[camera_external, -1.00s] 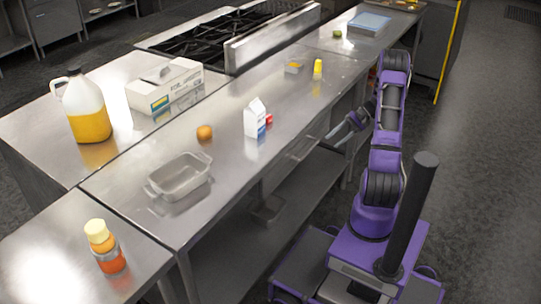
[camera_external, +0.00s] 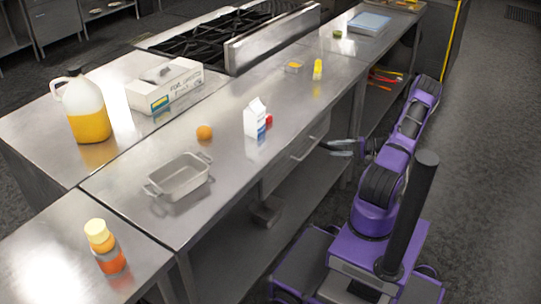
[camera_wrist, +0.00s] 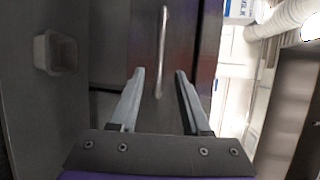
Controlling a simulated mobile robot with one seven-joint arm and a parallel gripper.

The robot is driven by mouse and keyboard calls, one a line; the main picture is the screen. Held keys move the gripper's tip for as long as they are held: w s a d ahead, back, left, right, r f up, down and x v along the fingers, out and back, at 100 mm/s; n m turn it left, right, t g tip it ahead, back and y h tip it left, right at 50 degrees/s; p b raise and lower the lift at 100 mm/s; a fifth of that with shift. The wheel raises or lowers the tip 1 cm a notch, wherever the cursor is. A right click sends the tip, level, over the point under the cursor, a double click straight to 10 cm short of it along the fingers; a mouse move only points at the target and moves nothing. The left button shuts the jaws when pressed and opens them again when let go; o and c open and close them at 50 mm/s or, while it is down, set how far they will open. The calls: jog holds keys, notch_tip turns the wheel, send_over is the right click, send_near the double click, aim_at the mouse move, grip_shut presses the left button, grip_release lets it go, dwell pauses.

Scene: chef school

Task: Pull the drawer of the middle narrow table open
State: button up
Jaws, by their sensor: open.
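The middle narrow table (camera_external: 225,150) is a steel counter with a drawer (camera_external: 283,168) under its right edge. The drawer looks shut, and its bar handle (camera_external: 308,148) is in plain view. My gripper (camera_external: 326,147) is open and empty just right of the handle, below tabletop height. In the wrist view, the handle (camera_wrist: 163,40) runs upright in the picture on the dark drawer front (camera_wrist: 195,45). Its lower end shows between my open fingers (camera_wrist: 160,76); they do not grip it.
A small bin (camera_external: 265,213) is on the lower shelf. The floor to the right is clear.

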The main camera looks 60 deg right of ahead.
aim_at(312, 149)
jog(key=x, duration=1)
jog(key=shift+w+a, duration=0.1)
jog(key=shift+w, duration=0.05)
grip_shut()
dwell(1.0)
